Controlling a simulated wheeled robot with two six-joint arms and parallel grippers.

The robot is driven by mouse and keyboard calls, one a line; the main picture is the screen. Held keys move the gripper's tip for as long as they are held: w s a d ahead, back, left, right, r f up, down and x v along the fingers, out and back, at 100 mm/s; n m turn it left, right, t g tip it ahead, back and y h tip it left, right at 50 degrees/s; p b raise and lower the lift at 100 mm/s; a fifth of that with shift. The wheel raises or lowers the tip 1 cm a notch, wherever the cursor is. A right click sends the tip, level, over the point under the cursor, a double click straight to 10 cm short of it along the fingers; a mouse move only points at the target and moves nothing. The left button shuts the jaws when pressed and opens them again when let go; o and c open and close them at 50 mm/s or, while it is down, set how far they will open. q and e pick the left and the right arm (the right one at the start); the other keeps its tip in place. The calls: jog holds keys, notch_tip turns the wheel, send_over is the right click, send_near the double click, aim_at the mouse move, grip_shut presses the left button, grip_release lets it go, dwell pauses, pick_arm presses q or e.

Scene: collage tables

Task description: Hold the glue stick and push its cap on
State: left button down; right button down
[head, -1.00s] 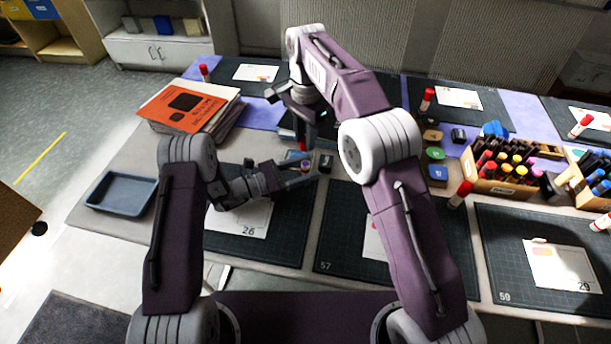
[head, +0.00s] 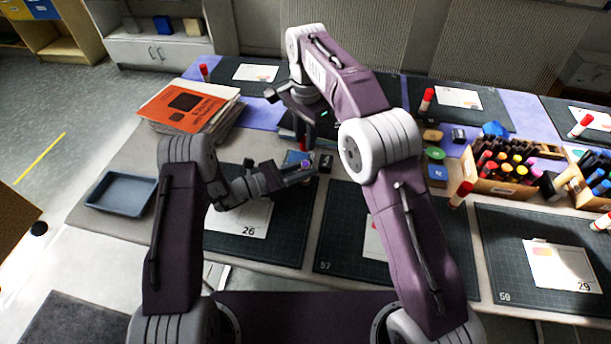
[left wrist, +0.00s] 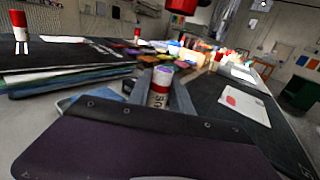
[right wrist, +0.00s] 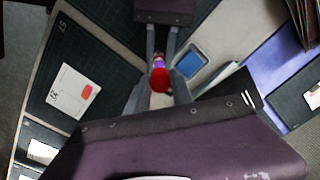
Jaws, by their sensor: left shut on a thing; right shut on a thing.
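My left gripper (head: 308,171) is shut on the glue stick, which stands upright between its fingers. In the left wrist view the glue stick (left wrist: 160,88) shows a white and red label and an uncapped purple top. My right gripper (head: 303,140) points down from above, shut on the red cap (right wrist: 160,80). In the left wrist view the red cap (left wrist: 183,9) hangs above the glue stick with a clear gap between them. The right wrist view shows the purple top of the stick just beyond the cap. The fingers hide part of both.
A blue pad (right wrist: 188,63) lies close to the grippers. A stack of books (head: 195,108) and a blue-grey tray (head: 121,193) are at the left. Wooden boxes of markers (head: 497,185) stand at the right. Cutting mats with paper cards cover much of the table.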

dwell(0.7)
send_over(305, 164)
jog(key=shift+w+f, duration=0.1)
jog(key=shift+f, duration=2.4)
jog(key=shift+f, duration=0.9)
jog(key=shift+f, duration=0.4)
jog(key=shift+f, duration=0.55)
jog(key=shift+r, duration=0.15)
jog(key=shift+r, duration=0.2)
jog(key=shift+r, duration=0.35)
